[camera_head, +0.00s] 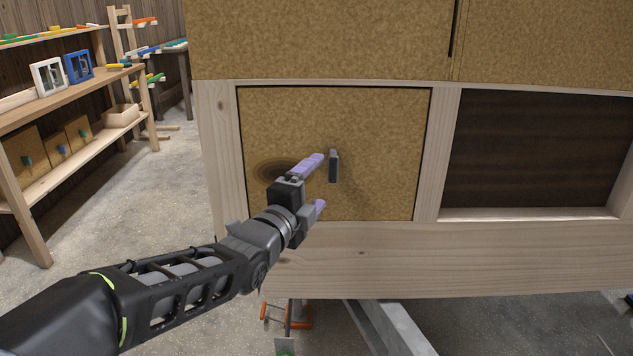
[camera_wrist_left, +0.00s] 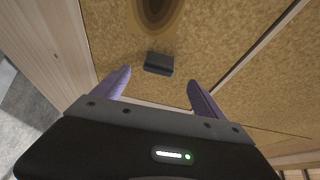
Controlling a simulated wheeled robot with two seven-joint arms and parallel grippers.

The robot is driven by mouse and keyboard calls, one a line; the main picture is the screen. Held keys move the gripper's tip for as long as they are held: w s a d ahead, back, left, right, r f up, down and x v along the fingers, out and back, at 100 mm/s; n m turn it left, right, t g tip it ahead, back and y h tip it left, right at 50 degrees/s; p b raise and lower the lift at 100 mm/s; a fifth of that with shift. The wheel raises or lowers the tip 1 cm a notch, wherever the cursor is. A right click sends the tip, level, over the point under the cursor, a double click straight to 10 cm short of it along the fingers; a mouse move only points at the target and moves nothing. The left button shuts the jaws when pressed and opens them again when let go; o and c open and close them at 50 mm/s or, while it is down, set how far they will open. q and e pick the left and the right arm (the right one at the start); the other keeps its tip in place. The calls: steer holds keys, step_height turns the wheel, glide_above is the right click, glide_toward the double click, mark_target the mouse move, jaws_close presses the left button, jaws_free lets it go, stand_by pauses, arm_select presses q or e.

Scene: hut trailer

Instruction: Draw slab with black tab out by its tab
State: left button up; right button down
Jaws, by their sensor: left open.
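The slab (camera_head: 385,150) is a tan, cork-like square panel set in a pale wooden frame, with a dark knot mark left of its middle. Its black tab (camera_head: 333,166) stands out upright from the slab's face. My left gripper (camera_head: 321,183) is open in front of the slab, its purple fingers apart and just left of the tab. In the left wrist view the tab (camera_wrist_left: 159,63) lies beyond and between the two fingertips (camera_wrist_left: 158,78), with nothing held. My right gripper is not in view.
A dark open bay (camera_head: 535,155) is right of the slab, past a wooden post (camera_head: 437,155). A wooden beam (camera_head: 450,255) runs below. Shelves (camera_head: 65,80) with frames and boxes stand at far left. Orange and metal parts (camera_head: 288,315) are under the beam.

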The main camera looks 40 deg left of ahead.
mark_target(329, 170)
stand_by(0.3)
arm_select(q)
steer(key=shift+p+x, duration=0.65)
steer(key=shift+x, duration=3.35)
steer(key=shift+c, duration=0.5)
jaws_close()
